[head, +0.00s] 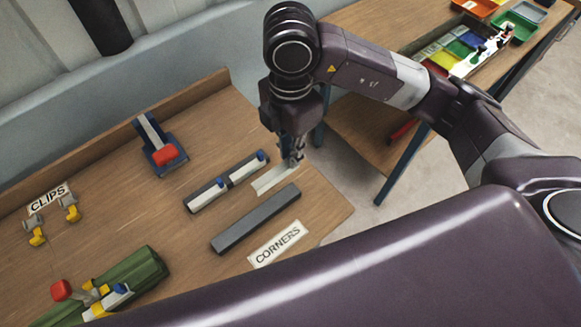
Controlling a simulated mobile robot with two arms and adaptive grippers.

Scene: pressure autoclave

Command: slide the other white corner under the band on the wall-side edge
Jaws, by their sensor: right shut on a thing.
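A white angled strip, the white corner (271,180), is near the table's right end, between a dark holder and a grey bar. My right gripper (294,160) points down at its upper right end and is shut on it. Whether the strip touches the table is hard to tell. I cannot make out which part is the band. My left gripper is not in view.
A grey bar (256,217) and the CORNERS label (278,244) lie nearby. Two clips (70,208) are by the CLIPS label (48,199). A blue-and-red device (160,147) stands near the back ledge (120,138). The middle of the table is clear. A second table (350,118) holds coloured trays.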

